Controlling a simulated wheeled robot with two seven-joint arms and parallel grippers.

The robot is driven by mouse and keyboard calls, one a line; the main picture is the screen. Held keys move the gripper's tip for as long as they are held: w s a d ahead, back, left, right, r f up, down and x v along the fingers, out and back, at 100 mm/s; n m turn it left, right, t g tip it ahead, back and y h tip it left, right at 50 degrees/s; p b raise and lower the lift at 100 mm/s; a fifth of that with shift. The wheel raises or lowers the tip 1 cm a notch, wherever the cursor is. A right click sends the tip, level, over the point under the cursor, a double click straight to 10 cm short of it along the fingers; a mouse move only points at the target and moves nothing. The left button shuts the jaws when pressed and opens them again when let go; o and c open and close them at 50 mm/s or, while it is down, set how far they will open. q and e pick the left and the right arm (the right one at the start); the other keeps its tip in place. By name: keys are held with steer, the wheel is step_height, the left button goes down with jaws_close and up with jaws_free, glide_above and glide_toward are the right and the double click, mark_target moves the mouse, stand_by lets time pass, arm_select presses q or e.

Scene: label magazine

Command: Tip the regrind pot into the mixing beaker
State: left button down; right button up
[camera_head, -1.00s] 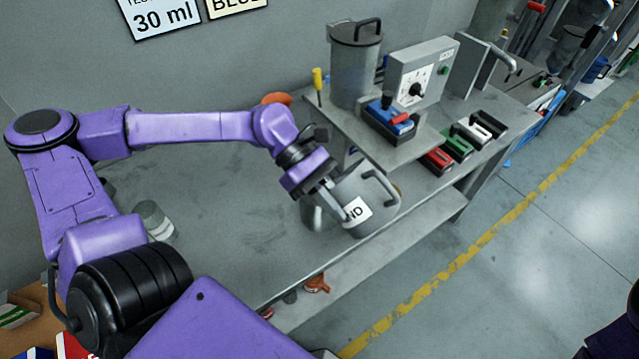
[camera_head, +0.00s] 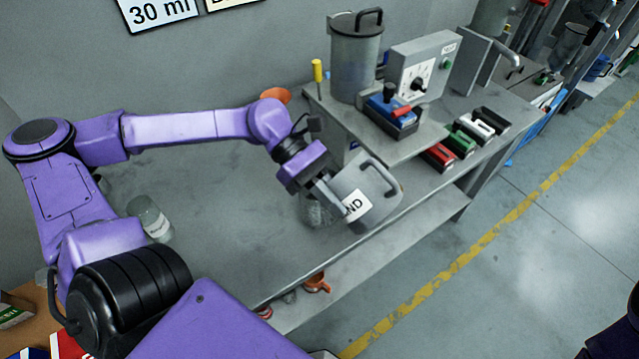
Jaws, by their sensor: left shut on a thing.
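The regrind pot (camera_head: 377,199) is a grey metal pot with a handle and a white label ending in "ND". My left gripper (camera_head: 328,194) is shut on it and holds it above the bench, tilted to the left. A clear vessel (camera_head: 314,212), which looks like the mixing beaker, stands on the bench just left of and below the pot. The gripper and pot partly hide it. The pot's mouth and contents cannot be seen. My right gripper is not in view.
A labelled clear jar (camera_head: 150,219) stands on the bench at left. A raised shelf (camera_head: 398,150) behind the pot carries a lidded grey canister (camera_head: 355,62), a dial box (camera_head: 420,72) and a blue-and-red item (camera_head: 391,112). The bench middle (camera_head: 225,215) is clear.

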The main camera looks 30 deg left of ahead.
arm_select(q)
steer(key=shift+a+r+h+b, duration=0.3)
steer(key=shift+h+b, duration=0.2)
steer(key=shift+b, duration=0.35)
stand_by(1.0)
